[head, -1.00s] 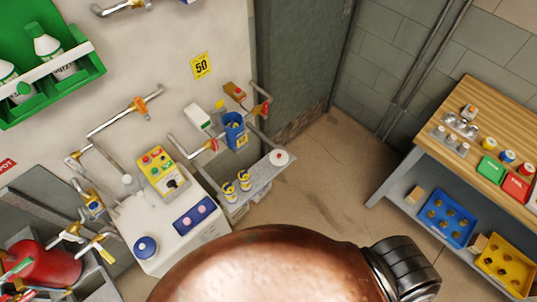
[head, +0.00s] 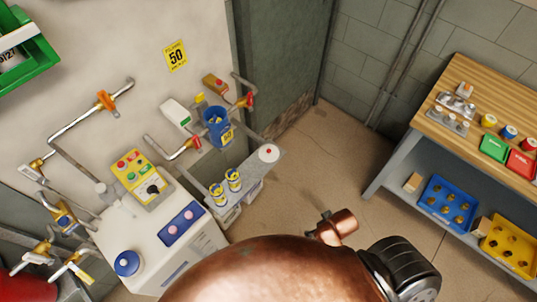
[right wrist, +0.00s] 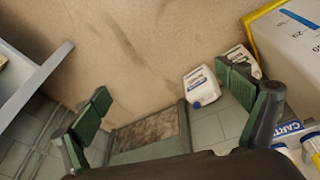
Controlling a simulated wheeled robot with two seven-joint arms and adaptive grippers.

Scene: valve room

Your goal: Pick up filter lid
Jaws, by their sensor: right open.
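A white round disc with a red centre (head: 268,153) lies on the far end of the grey wall shelf. A round blue cap (head: 128,263) sits on top of the white cabinet. I cannot tell for sure which of them is the filter lid. An open blue container (head: 217,125) hangs by the pipes above the shelf. My right gripper (right wrist: 167,92) is open and empty in the right wrist view, its two green-padded fingers wide apart. Neither disc nor cap is recognisable in that view. My left gripper is not in view.
Yellow-banded cartridges (head: 233,180) stand on the shelf near the white cabinet (head: 160,240). Red-handled valves (head: 192,146) stick out from the wall. A wooden workbench (head: 480,90) stands at the right. A white bottle (right wrist: 202,88) shows beyond my right fingers. The floor between is clear.

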